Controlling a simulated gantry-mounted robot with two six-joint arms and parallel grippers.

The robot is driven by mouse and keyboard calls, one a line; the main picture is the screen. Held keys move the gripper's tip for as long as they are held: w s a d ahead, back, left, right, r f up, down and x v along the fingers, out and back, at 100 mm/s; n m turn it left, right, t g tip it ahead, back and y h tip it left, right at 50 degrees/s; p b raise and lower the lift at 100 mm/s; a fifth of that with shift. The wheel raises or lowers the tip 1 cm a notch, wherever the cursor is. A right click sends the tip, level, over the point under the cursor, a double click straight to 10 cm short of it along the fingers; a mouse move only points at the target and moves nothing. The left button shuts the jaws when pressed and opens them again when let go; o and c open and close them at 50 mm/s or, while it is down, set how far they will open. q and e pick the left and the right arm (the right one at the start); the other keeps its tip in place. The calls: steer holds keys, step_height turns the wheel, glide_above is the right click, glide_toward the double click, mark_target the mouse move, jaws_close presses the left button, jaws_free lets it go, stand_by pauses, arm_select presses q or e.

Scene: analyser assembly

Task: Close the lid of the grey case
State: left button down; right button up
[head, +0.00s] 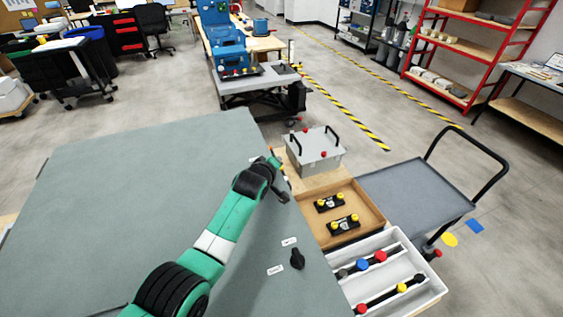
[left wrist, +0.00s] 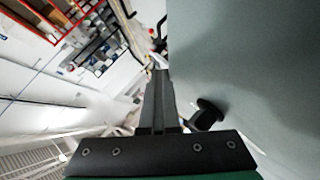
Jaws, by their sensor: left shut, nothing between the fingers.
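A large flat grey-green panel (head: 130,200), which looks like part of the grey case, fills the left and front of the head view. It has a black knob (head: 297,258) and two small white labels near its right edge. In the left wrist view the panel (left wrist: 260,80) fills the right side, and the knob (left wrist: 208,112) stands beside my fingers. My left gripper (head: 279,184) is at the panel's right edge, beyond the knob. Its fingers (left wrist: 159,82) are shut and empty; I cannot tell whether they touch the panel. My right gripper is not in view.
A smaller grey box (head: 316,153) with black handles and a red knob stands right of the panel. Near it are a wooden tray (head: 372,206) with two black parts, a white tray (head: 433,285) with coloured knobs, and a trolley (head: 415,190). Open floor lies beyond.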

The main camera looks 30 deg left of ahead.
arm_select(q)
steer(key=shift+s+a+f+g, duration=0.1)
steer(key=shift+s+f+g, duration=0.05)
steer(key=shift+f, duration=0.3)
steer(key=shift+s+a+f+g, duration=0.1)
steer(key=shift+f+g, duration=0.05)
steer(key=shift+f, duration=0.3)
step_height(320, 180, up, 6)
steer(key=p, duration=0.4)
steer(key=shift+d+r, duration=0.15)
steer(key=s+d+r+p, duration=0.1)
steer(key=s+d+r, duration=0.1)
steer(key=r, duration=0.1)
steer(key=shift+d+p, duration=0.35)
steer(key=shift+d, duration=0.05)
steer(key=s+d+r+p, duration=0.1)
steer(key=p, duration=0.1)
steer(key=s+d+r+p, duration=0.1)
steer(key=r+p, duration=0.1)
steer(key=p, duration=0.1)
steer(key=shift+s+d+r, duration=0.1)
steer(key=shift+d+r, duration=0.15)
